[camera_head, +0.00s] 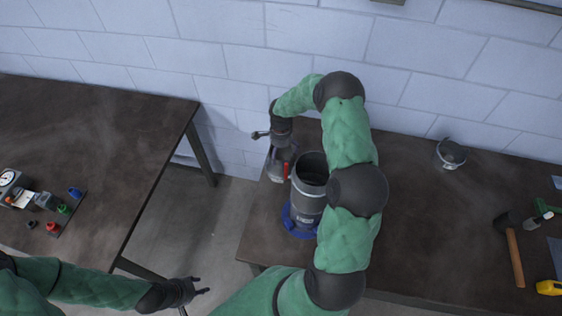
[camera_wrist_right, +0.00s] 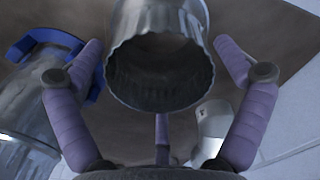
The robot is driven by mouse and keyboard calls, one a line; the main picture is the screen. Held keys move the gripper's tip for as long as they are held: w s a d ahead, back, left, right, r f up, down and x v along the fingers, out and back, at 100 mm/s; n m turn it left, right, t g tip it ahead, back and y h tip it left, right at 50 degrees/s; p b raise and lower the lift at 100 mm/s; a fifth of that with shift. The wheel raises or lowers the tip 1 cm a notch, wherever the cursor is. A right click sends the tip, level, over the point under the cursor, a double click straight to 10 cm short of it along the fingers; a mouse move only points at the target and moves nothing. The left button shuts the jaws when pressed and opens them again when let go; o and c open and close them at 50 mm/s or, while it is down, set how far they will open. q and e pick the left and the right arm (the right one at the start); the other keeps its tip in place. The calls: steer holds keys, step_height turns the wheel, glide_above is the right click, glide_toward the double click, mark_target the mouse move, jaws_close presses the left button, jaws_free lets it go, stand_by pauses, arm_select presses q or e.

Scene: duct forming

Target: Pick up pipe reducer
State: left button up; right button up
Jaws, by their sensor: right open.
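The pipe reducer (camera_wrist_right: 160,60) is a grey metal tube with a crimped open end. In the right wrist view its open end faces the camera, between the spread fingers of my right gripper (camera_wrist_right: 163,75). I see no clear contact between fingers and metal. In the head view, what looks like the reducer (camera_head: 281,163) is a grey metal piece just below my right gripper (camera_head: 279,136), partly hidden by the wrist. My left gripper (camera_head: 202,286) is open and empty, low over the floor gap between the tables.
A larger metal duct (camera_head: 309,186) stands upright in a blue ring base (camera_head: 299,222), close beside the reducer. A red part (camera_head: 285,171) is between them. A round metal piece (camera_head: 450,154), a hammer (camera_head: 513,250) and a yellow tool (camera_head: 549,287) lie right. The wall is close behind.

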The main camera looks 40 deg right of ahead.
steer(key=c, duration=1.7)
steer(key=shift+o, duration=0.2)
